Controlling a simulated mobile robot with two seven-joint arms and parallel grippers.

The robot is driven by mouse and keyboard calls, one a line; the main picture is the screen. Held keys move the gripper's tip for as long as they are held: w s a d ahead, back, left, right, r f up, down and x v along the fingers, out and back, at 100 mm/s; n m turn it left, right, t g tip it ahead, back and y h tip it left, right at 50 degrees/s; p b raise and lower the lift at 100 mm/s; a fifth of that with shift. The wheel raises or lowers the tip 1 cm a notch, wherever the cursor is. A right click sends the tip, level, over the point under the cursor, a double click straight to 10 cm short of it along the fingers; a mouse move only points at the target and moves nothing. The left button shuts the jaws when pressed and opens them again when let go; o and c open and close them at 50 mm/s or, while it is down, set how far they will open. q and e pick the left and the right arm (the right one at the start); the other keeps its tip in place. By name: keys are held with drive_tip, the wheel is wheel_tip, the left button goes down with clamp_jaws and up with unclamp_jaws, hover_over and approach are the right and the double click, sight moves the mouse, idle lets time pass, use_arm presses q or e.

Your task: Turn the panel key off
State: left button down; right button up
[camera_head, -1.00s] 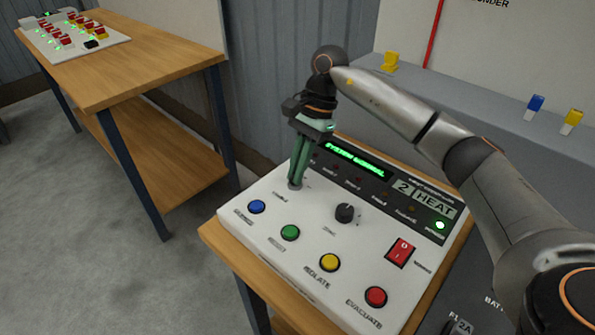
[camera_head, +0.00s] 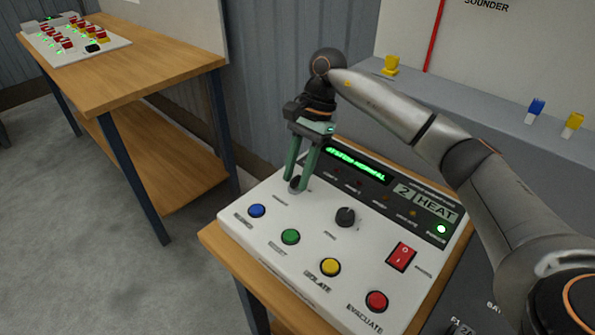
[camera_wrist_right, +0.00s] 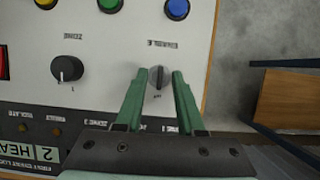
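The panel key (camera_wrist_right: 158,78) is a small dark grey switch with a raised bar on the white control panel (camera_head: 262,185). In the right wrist view its bar points along the fingers, with small lettering beside it. In the head view the key (camera_head: 295,184) shows at the fingertips. My right gripper (camera_head: 298,186) points down at it. In the right wrist view the green fingers (camera_wrist_right: 158,78) are open, one on each side of the key, with a gap on both sides. My left gripper is not in view.
A black zone knob (camera_head: 345,216) stands right of the key. Blue (camera_head: 257,211), green (camera_head: 290,236), yellow (camera_head: 330,267) and red (camera_head: 376,301) buttons line the panel's front. A red rocker switch (camera_head: 401,257) is at right. The display (camera_head: 356,163) reads SYSTEM NORMAL. Another wooden table (camera_head: 150,62) stands left.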

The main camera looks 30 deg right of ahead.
drive_tip(key=v, duration=1.2)
drive_tip(key=shift+r+p, duration=0.2)
drive_tip(key=shift+p, duration=0.2)
